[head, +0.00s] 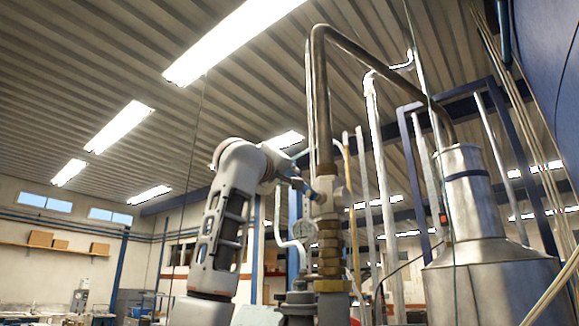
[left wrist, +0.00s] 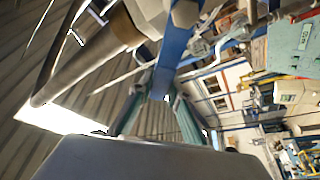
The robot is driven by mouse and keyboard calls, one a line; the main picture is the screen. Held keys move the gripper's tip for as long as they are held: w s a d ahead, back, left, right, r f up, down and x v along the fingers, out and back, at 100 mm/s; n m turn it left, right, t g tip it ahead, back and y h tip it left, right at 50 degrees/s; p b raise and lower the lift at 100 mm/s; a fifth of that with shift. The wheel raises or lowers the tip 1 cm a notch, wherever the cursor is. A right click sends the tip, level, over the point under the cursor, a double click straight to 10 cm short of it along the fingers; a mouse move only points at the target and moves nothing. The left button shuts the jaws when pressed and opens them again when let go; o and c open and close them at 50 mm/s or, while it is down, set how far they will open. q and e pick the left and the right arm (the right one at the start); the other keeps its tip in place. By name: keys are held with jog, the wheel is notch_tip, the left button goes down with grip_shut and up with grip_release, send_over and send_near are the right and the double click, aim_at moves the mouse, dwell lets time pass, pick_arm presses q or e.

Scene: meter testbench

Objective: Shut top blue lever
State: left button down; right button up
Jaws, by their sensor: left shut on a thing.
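The top blue lever (left wrist: 174,48) runs down from the valve fitting at the top of the left wrist view. Its lower end sits between the two fingers of my left gripper (left wrist: 162,92), which is shut on it. In the head view my left gripper (head: 301,184) reaches from the left to the upper valve (head: 327,185) on the vertical pipe. Only a small bit of blue shows there, and the fingertips are hard to make out. My right gripper is not in either view.
A brown pipe (head: 318,95) rises from the valve and bends over to a metal tank (head: 480,260) at the right. A round gauge (head: 305,230) and brass fittings (head: 330,250) sit below the valve. Open space lies left of my arm.

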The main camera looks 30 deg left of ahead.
pick_arm(q)
jog(key=shift+w+a+f+n+g+y+b, duration=0.15)
jog(key=shift+a+f+n+g, duration=0.1)
jog(key=shift+f+n, duration=0.25)
jog(key=shift+s+a+f+n+g+y+b, duration=0.15)
jog(key=shift+f+n+g, duration=0.15)
jog(key=shift+n, duration=0.4)
jog(key=f+n, duration=0.1)
jog(key=n, duration=0.1)
jog(key=a+f+n+g, duration=0.1)
jog(key=f+n, duration=0.1)
jog(key=n, duration=0.1)
jog(key=a+f+n+g, duration=0.1)
jog(key=f+n, duration=0.1)
jog(key=shift+w+f+g+y, duration=0.15)
jog(key=shift+f+g+y, duration=0.05)
jog(key=shift+g+y, duration=0.1)
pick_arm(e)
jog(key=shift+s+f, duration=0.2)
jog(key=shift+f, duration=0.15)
pick_arm(q)
jog(key=shift+f+n, duration=0.15)
jog(key=shift+n, duration=0.15)
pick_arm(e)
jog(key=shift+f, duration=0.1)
pick_arm(q)
jog(key=c, duration=2.1)
grip_release()
jog(key=shift+o, duration=1.1)
jog(key=shift+a, duration=0.1)
